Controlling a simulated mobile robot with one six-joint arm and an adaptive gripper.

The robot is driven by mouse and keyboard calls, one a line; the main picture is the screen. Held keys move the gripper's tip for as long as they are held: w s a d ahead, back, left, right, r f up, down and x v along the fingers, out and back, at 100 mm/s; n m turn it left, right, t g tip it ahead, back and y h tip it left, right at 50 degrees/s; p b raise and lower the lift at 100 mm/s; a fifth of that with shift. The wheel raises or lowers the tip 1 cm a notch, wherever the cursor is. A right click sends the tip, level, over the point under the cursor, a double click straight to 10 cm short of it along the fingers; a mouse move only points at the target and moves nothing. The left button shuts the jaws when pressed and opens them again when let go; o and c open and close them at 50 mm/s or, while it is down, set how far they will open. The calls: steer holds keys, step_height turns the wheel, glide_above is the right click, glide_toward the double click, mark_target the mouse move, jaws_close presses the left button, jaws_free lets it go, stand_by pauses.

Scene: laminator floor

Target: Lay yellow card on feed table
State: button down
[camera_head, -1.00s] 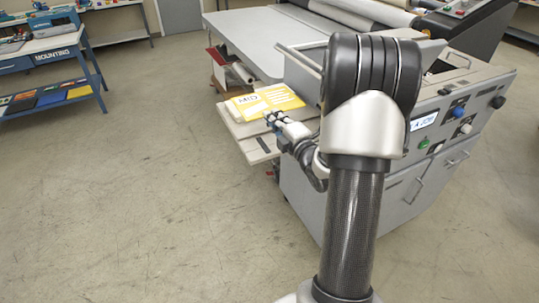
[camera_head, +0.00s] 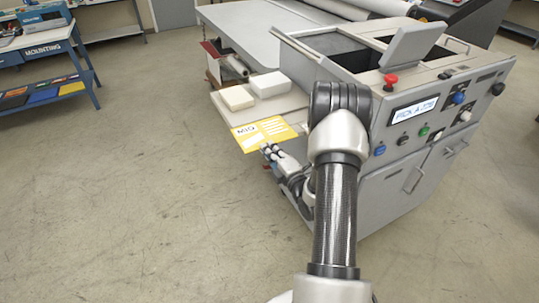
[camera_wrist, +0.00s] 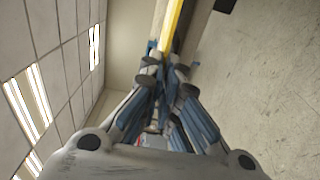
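The yellow card (camera_head: 264,134) has white and dark printed areas. It is in front of the near edge of a pale side shelf (camera_head: 222,112), held roughly flat. My gripper (camera_head: 268,150) is shut on its near edge. In the wrist view the card (camera_wrist: 172,28) shows nearly edge-on as a yellow strip between the closed fingertips (camera_wrist: 166,62). A wide, bare grey table (camera_head: 240,28), leading to the rollers at the back, looks like the feed table. It lies beyond the shelf, well away from the card.
Two white blocks (camera_head: 268,84) (camera_head: 237,98) sit on the shelf. A grey control cabinet (camera_head: 400,150) with a red button (camera_head: 391,80) and a screen stands at the right, close to my arm. A blue mounting bench (camera_head: 45,50) is far left. The floor between is clear.

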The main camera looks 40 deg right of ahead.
steer(key=shift+f, duration=0.7)
steer(key=shift+f, duration=0.1)
steer(key=shift+f+b, duration=0.15)
steer(key=shift+b, duration=0.2)
steer(key=c, duration=1.8)
jaws_free()
